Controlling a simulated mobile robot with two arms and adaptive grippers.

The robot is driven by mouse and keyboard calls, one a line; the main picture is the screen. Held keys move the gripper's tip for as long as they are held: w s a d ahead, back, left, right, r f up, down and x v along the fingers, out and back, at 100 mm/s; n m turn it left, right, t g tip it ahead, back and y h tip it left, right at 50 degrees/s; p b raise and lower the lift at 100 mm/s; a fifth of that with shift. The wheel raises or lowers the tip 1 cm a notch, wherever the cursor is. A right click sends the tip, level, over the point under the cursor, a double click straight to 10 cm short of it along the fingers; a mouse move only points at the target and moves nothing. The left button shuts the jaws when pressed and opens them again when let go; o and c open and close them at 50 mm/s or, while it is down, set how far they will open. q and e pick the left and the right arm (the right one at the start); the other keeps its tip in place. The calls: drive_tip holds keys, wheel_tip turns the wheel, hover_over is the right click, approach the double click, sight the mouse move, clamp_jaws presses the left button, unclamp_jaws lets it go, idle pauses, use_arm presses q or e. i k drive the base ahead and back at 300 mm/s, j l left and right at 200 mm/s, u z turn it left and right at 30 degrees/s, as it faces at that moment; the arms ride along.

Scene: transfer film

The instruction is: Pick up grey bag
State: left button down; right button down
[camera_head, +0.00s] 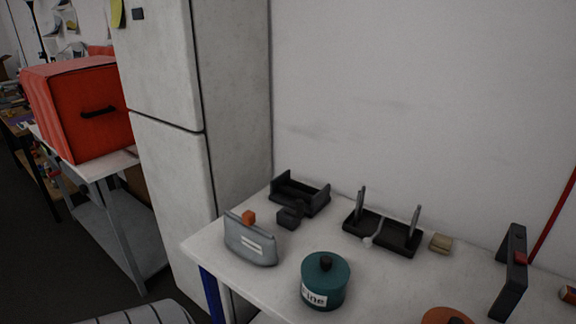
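A grey bag (250,243) with a white two-bar mark on its front stands near the left front corner of the white table (215,249). A small orange block (248,217) shows right behind its top edge; I cannot tell whether the two touch. Neither of my grippers is in the head view.
A teal lidded pot (326,281) stands right of the bag. Behind are a black tray (300,193), a small dark block (290,217) and a black holder with two uprights (382,231). A tall white fridge (172,170) stands left of the table.

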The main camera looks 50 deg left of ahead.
sight(254, 244)
drive_tip(key=u, duration=1.95)
